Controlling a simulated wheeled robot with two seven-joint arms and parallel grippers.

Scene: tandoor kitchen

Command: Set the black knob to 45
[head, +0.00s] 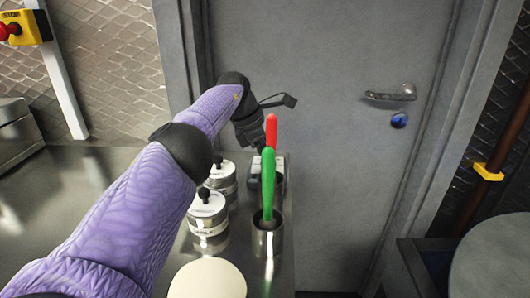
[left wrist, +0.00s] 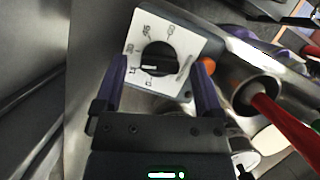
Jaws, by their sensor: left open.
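The black knob (left wrist: 158,58) sits on the white dial face (left wrist: 185,50) of a small box in the left wrist view. A pale mark on the knob points toward the picture's left. My right gripper is not in view.
A red-handled tool (head: 271,131) and a green-handled tool (head: 268,185) stand in metal cups close to the box. Two lidded metal jars (head: 208,213) (head: 222,176) stand to the left. A grey door (head: 330,150) is behind the counter.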

